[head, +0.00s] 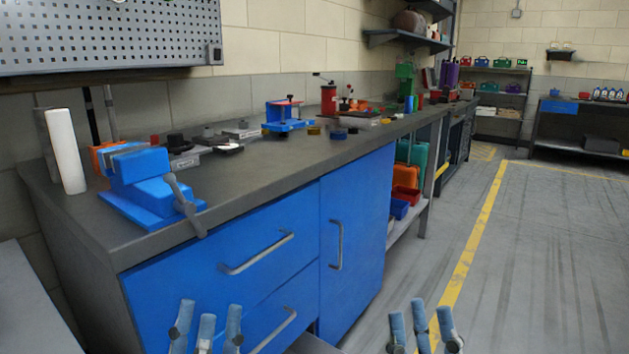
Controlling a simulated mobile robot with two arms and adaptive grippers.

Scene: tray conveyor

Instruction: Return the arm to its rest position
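My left gripper (208,322) shows at the bottom of the head view, left of centre, in front of the blue drawers. Its several grey-blue fingers point up and stand apart, with nothing between them. My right gripper (420,322) shows at the bottom right, over the grey floor. Its fingers also stand apart and are empty. Both grippers are cut off by the lower frame edge, and the arms behind them are hidden.
A long workbench (262,165) with blue drawers runs along the wall ahead. A blue vise (148,190) and a white cylinder (66,150) stand at its near end. Shelves (500,92) stand at the back. The floor (545,260) to the right is clear, with yellow lines.

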